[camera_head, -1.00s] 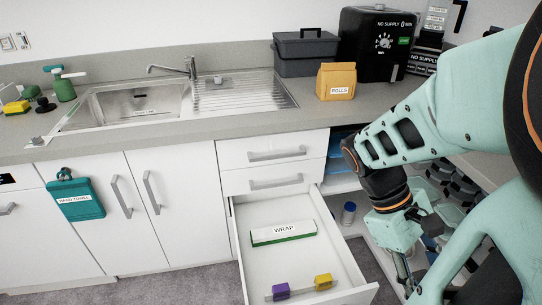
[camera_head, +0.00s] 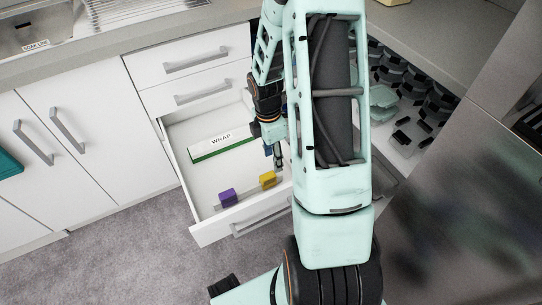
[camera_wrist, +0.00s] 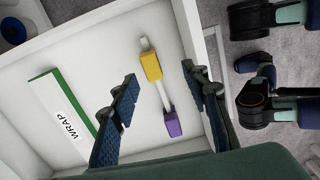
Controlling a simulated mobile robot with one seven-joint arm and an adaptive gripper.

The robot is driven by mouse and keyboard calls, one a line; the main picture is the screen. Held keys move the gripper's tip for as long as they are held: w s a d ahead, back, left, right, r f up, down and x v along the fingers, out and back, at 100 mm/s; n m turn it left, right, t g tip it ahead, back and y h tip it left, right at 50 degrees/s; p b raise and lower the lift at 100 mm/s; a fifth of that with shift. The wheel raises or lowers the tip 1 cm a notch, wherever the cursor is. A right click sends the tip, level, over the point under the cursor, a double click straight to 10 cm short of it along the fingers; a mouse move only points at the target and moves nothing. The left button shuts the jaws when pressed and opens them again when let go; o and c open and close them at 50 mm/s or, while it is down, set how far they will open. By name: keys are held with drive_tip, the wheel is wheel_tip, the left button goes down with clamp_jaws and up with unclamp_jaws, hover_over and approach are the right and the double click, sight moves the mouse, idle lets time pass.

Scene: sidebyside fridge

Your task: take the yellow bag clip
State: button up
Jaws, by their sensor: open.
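The yellow bag clip (camera_head: 267,179) is in the open drawer (camera_head: 180,178), near its front, on a thin pale strip that also bears a purple clip (camera_head: 228,197). In the wrist view the yellow clip (camera_wrist: 151,67) shows between my spread fingers, with the purple clip (camera_wrist: 172,124) nearer the palm. My gripper (camera_head: 278,163) is over the right side of the drawer, just beside the yellow clip in the head view. Its fingers (camera_wrist: 160,80) are open and empty. I cannot tell how high they are above the clip.
A white and green WRAP box (camera_head: 221,145) lies behind the clips in the drawer. The drawer's front wall (camera_wrist: 212,85) is close to one finger. To the right are an open lower shelf with dark and pale containers and a metallic panel (camera_head: 455,190).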

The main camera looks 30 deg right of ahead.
sight(268, 175)
drive_tip(key=shift+w+a+f+n+t+y, duration=0.15)
drive_tip(key=shift+w+a+f, duration=0.1)
drive_tip(key=shift+w+f, duration=0.2)
drive_tip(key=shift+w+a+f+n+t+y, duration=0.2)
drive_tip(key=shift+w+f, duration=0.15)
drive_tip(key=shift+f, duration=0.15)
drive_tip(key=shift+a+f, duration=0.1)
drive_tip(key=shift+f, duration=0.25)
wheel_tip(268, 175, down, 10)
drive_tip(key=b, duration=0.3)
drive_tip(key=shift+r, duration=0.1)
clamp_jaws()
unclamp_jaws()
